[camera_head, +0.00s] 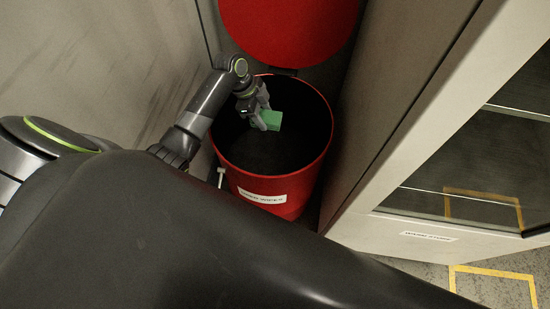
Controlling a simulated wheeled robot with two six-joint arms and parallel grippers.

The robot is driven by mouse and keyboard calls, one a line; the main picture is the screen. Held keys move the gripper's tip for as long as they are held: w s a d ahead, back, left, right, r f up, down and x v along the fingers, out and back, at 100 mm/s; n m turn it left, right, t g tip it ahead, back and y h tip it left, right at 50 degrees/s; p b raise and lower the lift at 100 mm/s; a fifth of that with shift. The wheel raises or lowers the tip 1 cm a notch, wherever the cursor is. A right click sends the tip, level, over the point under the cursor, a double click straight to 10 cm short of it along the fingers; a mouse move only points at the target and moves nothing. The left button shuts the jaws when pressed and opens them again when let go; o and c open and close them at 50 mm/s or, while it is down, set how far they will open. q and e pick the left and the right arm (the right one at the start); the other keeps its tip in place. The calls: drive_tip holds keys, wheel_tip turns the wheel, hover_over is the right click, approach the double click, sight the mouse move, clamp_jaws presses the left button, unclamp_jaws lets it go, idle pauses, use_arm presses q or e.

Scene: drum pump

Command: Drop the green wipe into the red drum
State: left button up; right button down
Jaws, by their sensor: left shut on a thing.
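The red drum (246,182) stands between a grey wall and a cabinet, with a white label on its front. Its red lid (290,30) is raised at the back, so the dark inside shows. My left gripper (268,122) is over the drum's opening, inside the outline of the rim. It is shut on the green wipe (273,116), a small green block shape. How far the wipe is above or below the rim I cannot tell. My right gripper is not in view.
A grey cabinet (400,232) with a label and glass-like front stands close on the drum's right. A grey wall (90,70) is on the left. Yellow floor markings (490,272) show at the lower right. My own dark body covers the lower left.

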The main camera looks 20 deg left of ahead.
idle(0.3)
use_arm(q)
drive_tip(key=o, duration=1)
drive_tip(key=shift+f, duration=0.1)
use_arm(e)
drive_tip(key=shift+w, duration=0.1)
use_arm(q)
drive_tip(key=shift+a+r+p, duration=0.1)
drive_tip(key=shift+r+p, duration=0.2)
drive_tip(key=p+v, duration=0.6)
drive_tip(key=shift+r, duration=0.1)
drive_tip(key=shift+p+v, duration=2.4)
drive_tip(key=shift+v, duration=0.25)
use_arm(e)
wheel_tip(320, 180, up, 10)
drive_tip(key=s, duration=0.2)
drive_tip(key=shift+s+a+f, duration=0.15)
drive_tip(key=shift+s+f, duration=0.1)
